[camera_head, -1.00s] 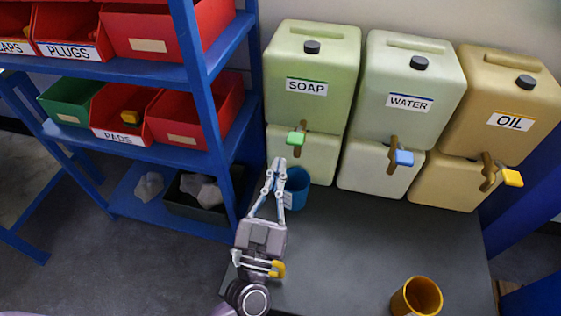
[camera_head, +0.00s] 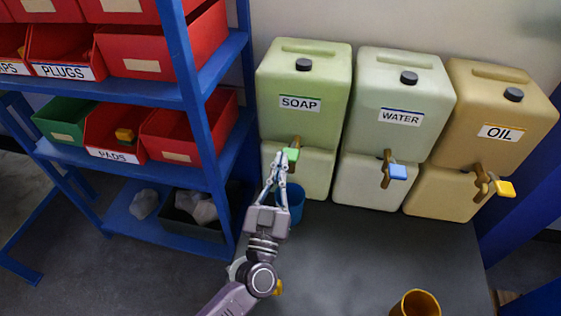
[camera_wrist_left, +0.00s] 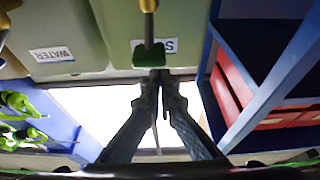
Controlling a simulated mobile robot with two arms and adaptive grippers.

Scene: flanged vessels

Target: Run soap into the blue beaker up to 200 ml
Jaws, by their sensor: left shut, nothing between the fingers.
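The green tap handle (camera_head: 291,154) sits on the front of the green soap container (camera_head: 302,80). The blue beaker (camera_head: 296,203) stands on the dark table below this tap, partly hidden by my left gripper. My left gripper (camera_head: 279,158) is shut and empty, its fingertips right at the handle and overlapping its left edge in the head view. In the left wrist view, the closed fingertips (camera_wrist_left: 158,75) lie at the edge of the green handle (camera_wrist_left: 148,55); I cannot tell whether they touch. The beaker's contents are hidden. My right gripper is not in view.
A water container (camera_head: 400,100) with a blue tap handle (camera_head: 398,172) and an oil container (camera_head: 497,110) with a yellow one stand to the right. An orange cup (camera_head: 416,305) is at the front. A blue shelf (camera_head: 203,130) with bins stands close on the left.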

